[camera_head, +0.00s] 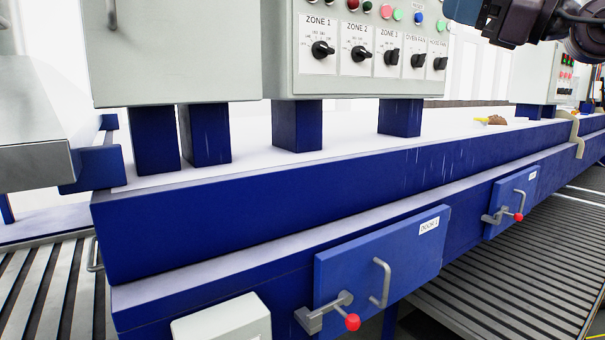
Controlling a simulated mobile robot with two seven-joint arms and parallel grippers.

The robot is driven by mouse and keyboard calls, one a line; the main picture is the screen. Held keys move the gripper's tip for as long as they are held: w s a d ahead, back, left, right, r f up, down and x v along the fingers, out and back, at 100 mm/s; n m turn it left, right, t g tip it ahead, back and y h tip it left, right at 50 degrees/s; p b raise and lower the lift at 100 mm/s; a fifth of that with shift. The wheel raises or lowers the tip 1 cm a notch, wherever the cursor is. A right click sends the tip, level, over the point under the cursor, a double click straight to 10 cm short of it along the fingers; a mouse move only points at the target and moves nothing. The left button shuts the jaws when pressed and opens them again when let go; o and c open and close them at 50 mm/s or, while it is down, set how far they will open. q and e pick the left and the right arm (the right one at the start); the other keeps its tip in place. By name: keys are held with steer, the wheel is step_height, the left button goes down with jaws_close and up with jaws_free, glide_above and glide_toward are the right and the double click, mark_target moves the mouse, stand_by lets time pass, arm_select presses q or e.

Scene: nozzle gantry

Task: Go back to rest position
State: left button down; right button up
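Part of my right arm with its dark gripper (490,24) shows at the top right edge, raised in front of the pale background and above the blue machine (260,195). It is cut off by the picture's top edge, and I cannot tell whether its fingers are apart or hold anything. My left gripper is not in view.
A control panel (430,85) with zone knobs and coloured buttons stands on blue posts. Two blue doors, one nearer (345,260) and one farther (502,200), have handles and red-knobbed latches. A yellow-and-brown item (497,120) lies on the ledge. Slatted conveyors (500,290) flank the machine.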

steer(key=w+d+f+m+t+h, duration=0.1)
steer(key=w+f+m+t+h, duration=0.25)
steer(key=f+m, duration=1.1)
steer(key=w+f+m+t+h, duration=0.3)
steer(key=w+f+m+t, duration=0.1)
steer(key=f+m, duration=1.05)
steer(key=s+d+f+m+g+h, duration=0.1)
steer(key=s+f+m+h, duration=0.2)
steer(key=f+m, duration=0.65)
steer(key=s+d+f+m+g+h, duration=0.15)
steer(key=f+m+h, duration=0.25)
steer(key=f, duration=1)
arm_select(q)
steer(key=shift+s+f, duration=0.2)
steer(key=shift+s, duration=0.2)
arm_select(e)
steer(key=s+f+m+g+h, duration=0.4)
steer(key=s+f+m+g, duration=0.3)
steer(key=s+f, duration=2.2)
steer(key=shift+s+d+f+m, duration=0.25)
steer(key=shift+s+d+m, duration=0.35)
steer(key=shift+m, duration=0.55)
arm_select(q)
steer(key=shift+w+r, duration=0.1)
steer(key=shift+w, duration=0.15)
arm_select(e)
steer(key=shift+s+a, duration=0.1)
steer(key=shift+a, duration=0.05)
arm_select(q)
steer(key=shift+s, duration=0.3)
